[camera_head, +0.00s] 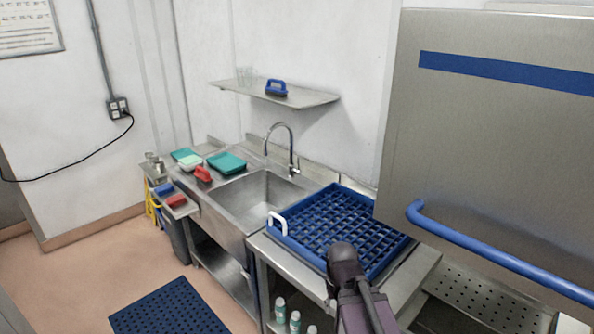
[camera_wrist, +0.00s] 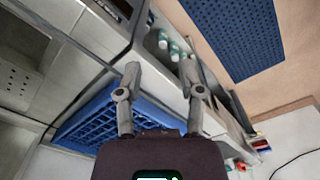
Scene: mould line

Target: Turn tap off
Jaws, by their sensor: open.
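The tap (camera_head: 291,152) is a chrome gooseneck at the back of the steel sink (camera_head: 228,213) in the head view. Its spout curves over the basin, and a small lever (camera_head: 295,170) shows low on its right side. I cannot tell at this size whether water runs. My gripper (camera_wrist: 160,74) is open and empty in the wrist view, with its two fingers apart. The tap is not recognisable in the wrist view. In the head view my dark arm is at the bottom, right of the sink and well apart from the tap.
A blue dish rack (camera_head: 322,190) sits on the counter right of the sink, near my arm. A steel machine hood with a blue handle (camera_head: 480,252) stands at the right. A wall shelf (camera_head: 310,99) hangs above the tap. Teal trays (camera_head: 227,163) lie left of the sink.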

